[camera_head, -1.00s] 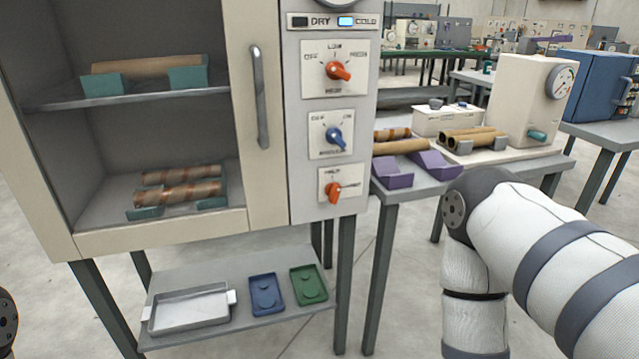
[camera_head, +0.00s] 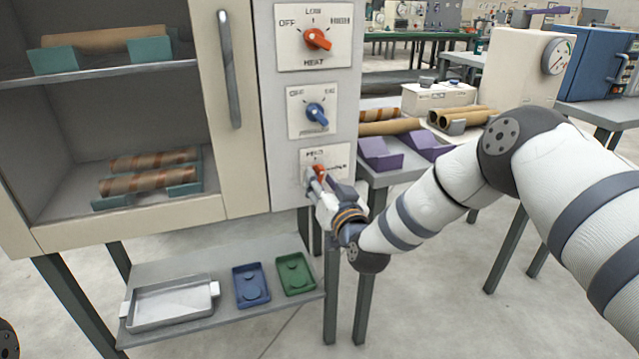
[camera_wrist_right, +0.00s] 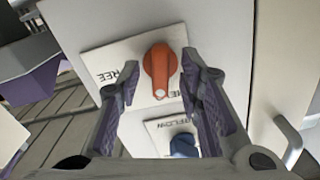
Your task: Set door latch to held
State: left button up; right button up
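The door latch knob (camera_head: 319,169) is orange on a white plate, lowest of the knobs on the cabinet's control panel. In the right wrist view the knob (camera_wrist_right: 161,70) appears upside down. Its pale-tipped end points at the partly covered word starting "HE", and "FREE" is to the side. My right gripper (camera_head: 317,184) is at the plate. In the wrist view its fingers (camera_wrist_right: 160,75) stand apart on either side of the knob, with narrow gaps visible. Contact deeper down cannot be told. My left gripper is out of view.
A blue airflow knob (camera_head: 317,114) and an orange heat knob (camera_head: 317,39) sit above. The door handle (camera_head: 229,70) is to the left. A shelf below holds a metal tray (camera_head: 170,303), a blue tray (camera_head: 251,285) and a green tray (camera_head: 296,274). Purple cradles (camera_head: 380,158) stand right.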

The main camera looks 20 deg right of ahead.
jog(key=shift+w, duration=0.4)
jog(key=shift+r, duration=0.1)
grip_shut()
jog(key=shift+a+r+n+p, duration=0.2)
jog(key=shift+n+p, duration=0.1)
jog(key=shift+n, duration=0.4)
jog(key=shift+d+n, duration=0.1)
jog(key=shift+n, duration=0.5)
jog(key=shift+f+n, duration=0.25)
jog(key=shift+n, duration=0.15)
grip_release()
jog(key=shift+d, duration=0.1)
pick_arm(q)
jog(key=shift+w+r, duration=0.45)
pick_arm(e)
jog(key=shift+s, duration=0.1)
